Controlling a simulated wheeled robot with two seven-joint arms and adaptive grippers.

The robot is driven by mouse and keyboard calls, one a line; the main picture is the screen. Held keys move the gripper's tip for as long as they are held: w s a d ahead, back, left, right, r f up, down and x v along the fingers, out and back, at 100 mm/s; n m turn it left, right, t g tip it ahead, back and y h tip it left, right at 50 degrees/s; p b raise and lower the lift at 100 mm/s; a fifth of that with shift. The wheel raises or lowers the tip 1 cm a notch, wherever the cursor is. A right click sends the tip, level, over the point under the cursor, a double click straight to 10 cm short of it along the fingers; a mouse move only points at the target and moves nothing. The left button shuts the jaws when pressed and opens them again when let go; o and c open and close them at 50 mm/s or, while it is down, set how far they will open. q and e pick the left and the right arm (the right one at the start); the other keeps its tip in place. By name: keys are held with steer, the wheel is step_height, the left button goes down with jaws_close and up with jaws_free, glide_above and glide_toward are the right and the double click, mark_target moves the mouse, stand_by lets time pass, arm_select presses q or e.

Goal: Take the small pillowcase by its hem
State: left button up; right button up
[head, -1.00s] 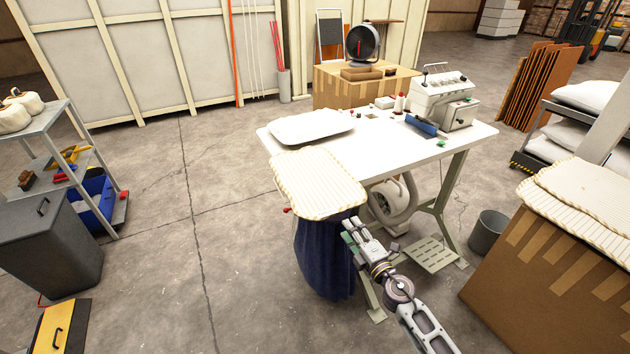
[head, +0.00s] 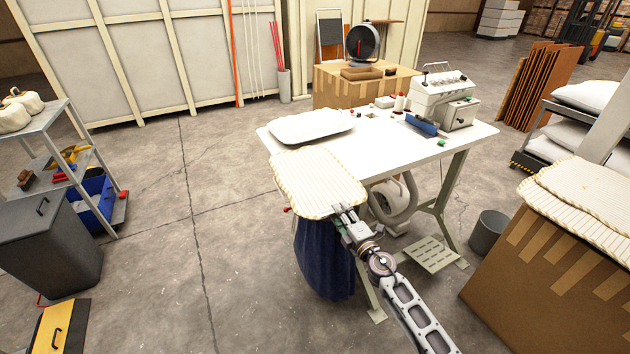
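A cream pillowcase with thin stripes (head: 316,182) lies flat at the front left corner of the white worktable, over a dark blue hanging cloth or bag (head: 322,262). My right gripper (head: 344,210) is at the pillowcase's near right edge, with its fingertips at the hem. The fingers look apart. I cannot tell whether the hem lies between them or whether they touch it. A plain white pillow or case (head: 310,126) lies farther back on the table. My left gripper is not in view.
The white worktable (head: 400,150) carries a sewing machine (head: 442,100) at its right. A large carton (head: 540,270) with more striped cases (head: 590,190) stands at the right. A grey bucket (head: 488,232) is near it.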

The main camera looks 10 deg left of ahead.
steer(key=shift+x, duration=1)
steer(key=shift+c, duration=0.3)
jaws_close()
steer(key=shift+r, duration=0.1)
steer(key=shift+r+p, duration=0.75)
steer(key=shift+r, duration=0.05)
steer(key=shift+r+p, duration=1.6)
steer(key=shift+r, duration=0.05)
